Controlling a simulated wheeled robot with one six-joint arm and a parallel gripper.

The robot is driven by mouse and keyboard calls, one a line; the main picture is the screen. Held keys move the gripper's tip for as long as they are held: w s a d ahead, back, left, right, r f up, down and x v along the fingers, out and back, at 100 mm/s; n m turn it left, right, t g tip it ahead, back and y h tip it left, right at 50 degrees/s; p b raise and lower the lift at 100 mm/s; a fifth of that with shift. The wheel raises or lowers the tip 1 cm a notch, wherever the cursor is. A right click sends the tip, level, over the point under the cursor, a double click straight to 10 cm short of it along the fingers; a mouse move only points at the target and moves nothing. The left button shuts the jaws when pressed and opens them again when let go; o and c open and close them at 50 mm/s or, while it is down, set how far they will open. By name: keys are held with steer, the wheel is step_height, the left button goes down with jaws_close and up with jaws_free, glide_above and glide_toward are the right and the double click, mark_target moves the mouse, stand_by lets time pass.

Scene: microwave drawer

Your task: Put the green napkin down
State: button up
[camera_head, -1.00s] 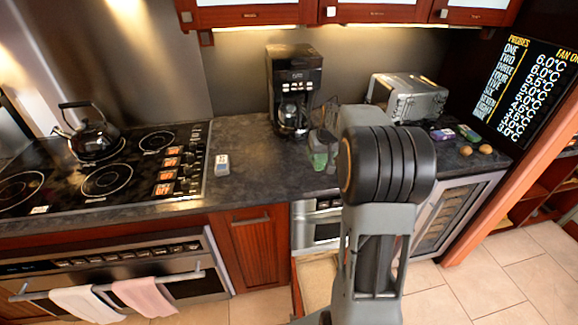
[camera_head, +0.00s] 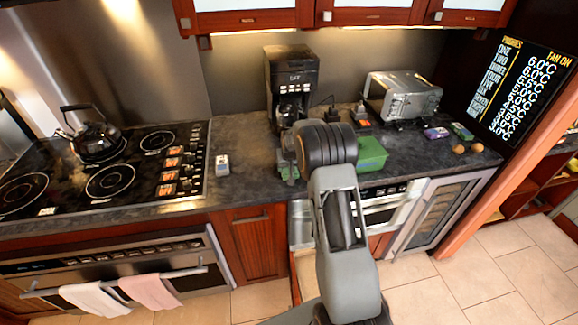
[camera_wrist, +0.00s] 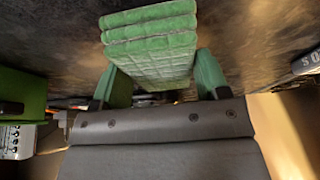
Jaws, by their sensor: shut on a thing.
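The green napkin (camera_wrist: 150,42) is a folded, quilted stack in the wrist view, between the two green fingers of my gripper (camera_wrist: 157,72). My gripper is shut on it. In the head view my gripper (camera_head: 288,172) is low over the front of the dark counter (camera_head: 240,190), left of my arm. My arm hides most of the napkin there. I cannot tell whether the napkin touches the counter.
A green box (camera_head: 372,153) stands on the counter right of my arm. A coffee maker (camera_head: 290,80) is behind my gripper and a toaster oven (camera_head: 403,95) is back right. A small grey device (camera_head: 222,165) lies left, beside the stove (camera_head: 110,170). Counter between is clear.

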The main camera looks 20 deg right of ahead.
steer(key=shift+f, duration=0.7)
steer(key=shift+f, duration=0.1)
steer(key=shift+f, duration=0.15)
steer(key=o, duration=0.8)
steer(key=shift+o, duration=0.2)
